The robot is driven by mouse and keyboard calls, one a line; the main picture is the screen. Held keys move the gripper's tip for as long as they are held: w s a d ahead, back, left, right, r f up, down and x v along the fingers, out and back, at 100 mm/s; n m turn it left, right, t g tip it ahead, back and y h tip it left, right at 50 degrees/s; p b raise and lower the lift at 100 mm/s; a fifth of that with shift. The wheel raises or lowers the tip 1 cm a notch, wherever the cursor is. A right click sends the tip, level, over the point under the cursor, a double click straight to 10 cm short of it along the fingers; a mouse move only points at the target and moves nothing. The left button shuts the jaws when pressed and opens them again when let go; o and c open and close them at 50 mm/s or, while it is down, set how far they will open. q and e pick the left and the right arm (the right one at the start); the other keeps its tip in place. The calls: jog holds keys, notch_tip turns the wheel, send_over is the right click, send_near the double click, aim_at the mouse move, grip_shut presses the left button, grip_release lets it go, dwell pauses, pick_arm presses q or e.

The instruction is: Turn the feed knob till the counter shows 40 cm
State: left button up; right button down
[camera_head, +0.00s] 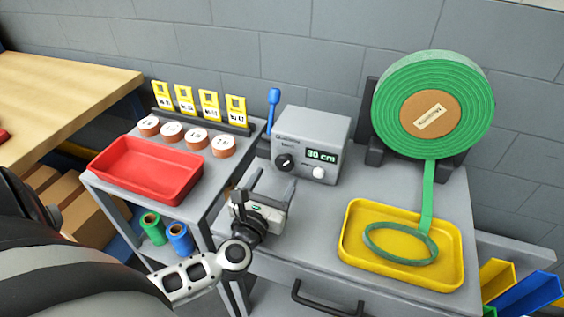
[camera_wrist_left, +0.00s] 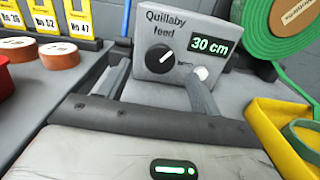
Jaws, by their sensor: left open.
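The grey feed box (camera_head: 312,130) stands on the grey bench against the wall, and its front reads "Quillaby feed". Its black feed knob (camera_head: 285,162) carries a white pointer mark, tilted to the upper right in the left wrist view (camera_wrist_left: 159,57). The counter (camera_head: 322,156) reads 30 cm, also clear in the left wrist view (camera_wrist_left: 209,45). A white button (camera_head: 318,172) sits below the counter. My left gripper (camera_head: 273,183) is open and empty, in front of the box and short of the knob, its fingers apart. My right gripper is not in view.
A blue-topped lever (camera_head: 273,97) rises left of the box. At right, a green roll (camera_head: 433,105) feeds a strip into a yellow tray (camera_head: 365,268). At left are a red tray (camera_head: 148,170), several orange-sided rolls and yellow cards.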

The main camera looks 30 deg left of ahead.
aim_at(283, 165)
pick_arm(q)
jog(key=x, duration=0.5)
jog(key=shift+w, duration=0.15)
jog(key=c, duration=1)
